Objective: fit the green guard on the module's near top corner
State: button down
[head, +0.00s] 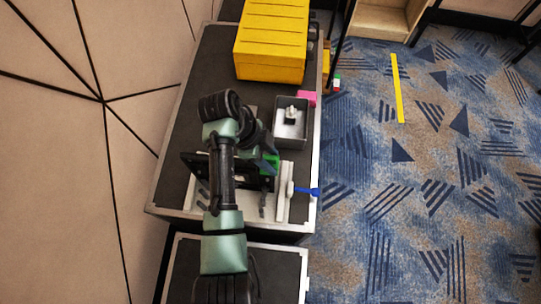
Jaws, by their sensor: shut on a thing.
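The green guard (271,162) shows as a small bright green patch at the right end of the module. The module (196,164) is a dark panel on the case top, partly hidden under my arm. My gripper (266,165) is over the module's right end, shut on the green guard. Its fingertips are mostly hidden, so I cannot tell whether the guard touches the module's corner.
A pale fixture bar (284,192) with a blue handle (306,191) stands right of the module. A grey tray (304,141) holding small light parts, a pink block (307,98) and a yellow case (271,42) lie behind. Carpet (430,180) is open at right.

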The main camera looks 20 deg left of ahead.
jog(key=shift+f, duration=0.35)
dwell(0.3)
grip_release()
dwell(0.4)
jog(key=shift+r, duration=0.1)
jog(key=shift+r+p, duration=3.35)
jog(key=shift+r, duration=0.6)
